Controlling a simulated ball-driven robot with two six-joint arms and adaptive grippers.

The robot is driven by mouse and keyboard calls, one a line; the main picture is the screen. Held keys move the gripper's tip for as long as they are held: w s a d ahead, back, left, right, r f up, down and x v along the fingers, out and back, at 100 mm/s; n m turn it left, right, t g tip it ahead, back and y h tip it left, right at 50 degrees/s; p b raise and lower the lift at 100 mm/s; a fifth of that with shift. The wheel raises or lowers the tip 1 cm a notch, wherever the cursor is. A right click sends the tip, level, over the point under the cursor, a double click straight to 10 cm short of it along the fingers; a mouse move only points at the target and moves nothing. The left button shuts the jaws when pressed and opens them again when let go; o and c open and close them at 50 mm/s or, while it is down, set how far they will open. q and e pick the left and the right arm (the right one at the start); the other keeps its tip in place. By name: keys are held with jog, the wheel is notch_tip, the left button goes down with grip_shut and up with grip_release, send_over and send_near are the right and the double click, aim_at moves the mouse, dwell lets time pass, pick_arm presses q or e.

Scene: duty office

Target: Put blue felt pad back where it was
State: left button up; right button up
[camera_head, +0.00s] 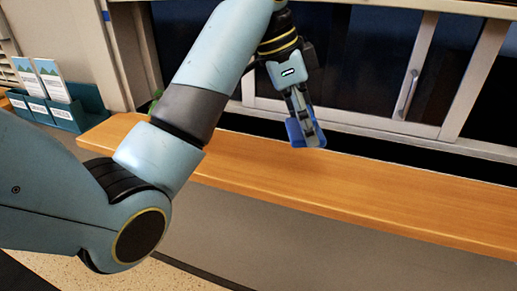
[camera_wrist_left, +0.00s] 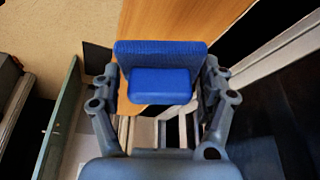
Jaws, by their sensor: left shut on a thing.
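The blue felt pad (camera_head: 293,132) is held between the fingertips of my left gripper (camera_head: 304,122) in the head view, above the wooden counter. In the left wrist view the pad (camera_wrist_left: 160,86) shows as a wide textured blue block with a smoother, narrower blue part facing the camera. The fingers of the left gripper (camera_wrist_left: 158,92) stand on either side of it. The pad looks clear of the wood, though the exact gap cannot be told. My right gripper is not in view.
The long wooden counter (camera_head: 330,190) is bare below and to the right of the pad. Sliding windows with pale frames (camera_head: 424,60) stand behind it. A dark green leaflet holder (camera_head: 60,108) with leaflets is at the far left. A small green thing (camera_head: 155,98) is partly hidden behind my arm.

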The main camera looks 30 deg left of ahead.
pick_arm(q)
jog(key=a+f+b, duration=0.3)
jog(key=a+b, duration=0.1)
jog(key=a, duration=0.1)
jog(key=p, duration=0.2)
send_over(256, 162)
jog(key=d, duration=0.2)
jog(key=shift+s+a+f, duration=0.1)
jog(key=shift+s+f, duration=0.1)
jog(key=shift+f, duration=0.25)
jog(key=shift+s+a+f, duration=0.1)
jog(key=shift+s+f, duration=0.05)
jog(key=shift+f, duration=0.3)
jog(key=shift+a+f, duration=0.4)
jog(key=shift+a, duration=0.2)
jog(key=shift+a+f, duration=0.35)
jog(key=shift+a, duration=0.2)
jog(key=shift+a+f, duration=0.15)
jog(key=shift+a, duration=0.05)
notch_tip(256, 162, down, 3)
jog(key=shift+f+p, duration=0.2)
jog(key=shift+p, duration=0.1)
jog(key=shift+f, duration=0.35)
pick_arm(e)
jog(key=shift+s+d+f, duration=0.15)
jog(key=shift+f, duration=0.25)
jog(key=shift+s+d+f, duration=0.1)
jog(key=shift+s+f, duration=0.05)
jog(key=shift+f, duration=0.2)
